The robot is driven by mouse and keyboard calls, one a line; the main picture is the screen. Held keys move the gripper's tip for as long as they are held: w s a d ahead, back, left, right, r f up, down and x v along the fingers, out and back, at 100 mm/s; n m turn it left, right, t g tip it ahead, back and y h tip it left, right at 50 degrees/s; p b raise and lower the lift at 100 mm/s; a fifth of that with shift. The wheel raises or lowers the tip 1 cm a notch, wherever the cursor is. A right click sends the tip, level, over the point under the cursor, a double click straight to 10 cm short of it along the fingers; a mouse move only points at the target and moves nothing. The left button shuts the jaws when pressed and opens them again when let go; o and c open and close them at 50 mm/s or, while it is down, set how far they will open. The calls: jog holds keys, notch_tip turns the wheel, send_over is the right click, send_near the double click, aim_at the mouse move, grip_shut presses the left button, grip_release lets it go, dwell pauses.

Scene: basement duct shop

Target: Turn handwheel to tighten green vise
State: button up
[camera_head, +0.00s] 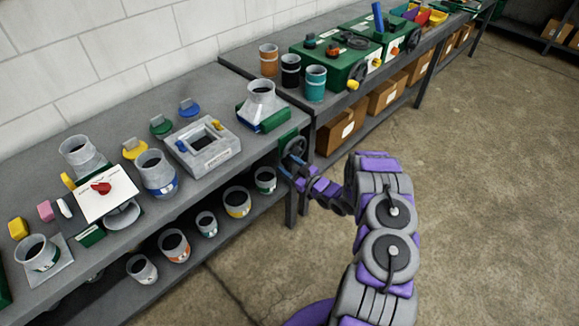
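The green vise (275,121) is at the right end of the near workbench, with a grey cone-shaped duct fitting (261,94) standing at it. A dark handwheel (295,147) is on the bench's front side, just below and right of the vise. My arm reaches in from the lower right, and my gripper (292,171) is at the lower part of the handwheel. The fingers overlap the wheel in the picture. They are too small to tell whether they touch or grip its rim, or how far apart they are.
The near bench (232,92) holds a square grey fitting (210,160), a white panel with a red knob (106,196) and several duct pieces. Cans stand on its lower shelf. A second bench with green machines (335,66) continues beyond. The concrete floor (480,170) at right is clear.

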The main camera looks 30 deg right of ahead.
jog(key=shift+d+f, duration=0.1)
jog(key=shift+d, duration=0.5)
jog(key=c, duration=0.6)
jog(key=shift+a, duration=0.25)
grip_shut()
jog(key=shift+d, duration=0.1)
jog(key=shift+r+m+p, duration=0.3)
jog(key=shift+m+p, duration=0.1)
jog(key=o, duration=0.7)
grip_release()
jog(key=shift+c, duration=0.2)
jog(key=shift+s+f, duration=0.1)
jog(key=shift+s, duration=0.05)
